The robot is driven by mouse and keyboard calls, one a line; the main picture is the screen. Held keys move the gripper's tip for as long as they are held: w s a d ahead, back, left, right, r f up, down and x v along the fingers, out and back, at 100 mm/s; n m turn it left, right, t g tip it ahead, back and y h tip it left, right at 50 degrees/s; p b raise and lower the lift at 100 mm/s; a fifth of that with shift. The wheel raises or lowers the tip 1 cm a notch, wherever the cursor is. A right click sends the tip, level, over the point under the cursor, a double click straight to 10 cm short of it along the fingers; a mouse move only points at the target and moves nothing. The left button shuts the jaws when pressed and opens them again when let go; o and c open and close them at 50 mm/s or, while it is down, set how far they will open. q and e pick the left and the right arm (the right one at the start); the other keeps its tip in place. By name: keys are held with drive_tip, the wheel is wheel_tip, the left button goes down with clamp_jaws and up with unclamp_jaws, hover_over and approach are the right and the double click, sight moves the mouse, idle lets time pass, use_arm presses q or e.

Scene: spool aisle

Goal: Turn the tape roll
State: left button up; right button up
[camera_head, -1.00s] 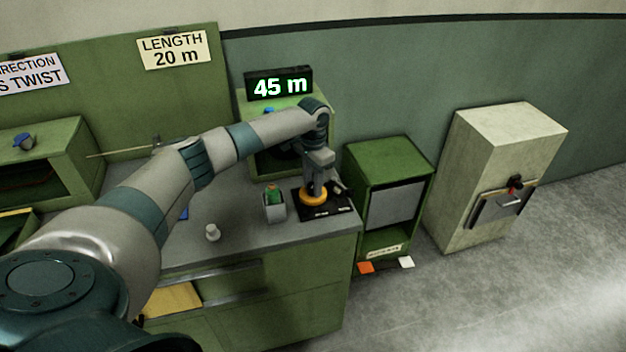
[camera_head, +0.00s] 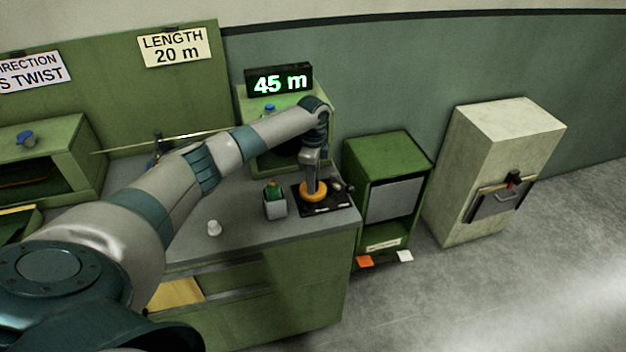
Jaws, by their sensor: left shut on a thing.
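The tape roll (camera_head: 314,196) is the orange-yellow ring lying on a black base plate (camera_head: 334,204) near the right end of the workbench. My left arm reaches across the bench from the left. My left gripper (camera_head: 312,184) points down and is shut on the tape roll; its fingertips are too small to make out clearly. My right gripper is not in view.
A grey cup (camera_head: 275,207) with a green item stands just left of the base plate. A display (camera_head: 279,81) reads 45 m; a sign (camera_head: 174,47) reads LENGTH 20 m. Green and cream cabinets stand right.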

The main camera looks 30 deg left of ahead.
use_arm(q)
drive_tip(key=shift+r+m, duration=0.1)
drive_tip(key=shift+m, duration=0.6)
drive_tip(key=o, duration=1.1)
drive_tip(key=shift+c, duration=0.2)
wheel_tip(320, 180, up, 17)
drive_tip(key=b, duration=0.5)
drive_tip(key=shift+r, duration=0.2)
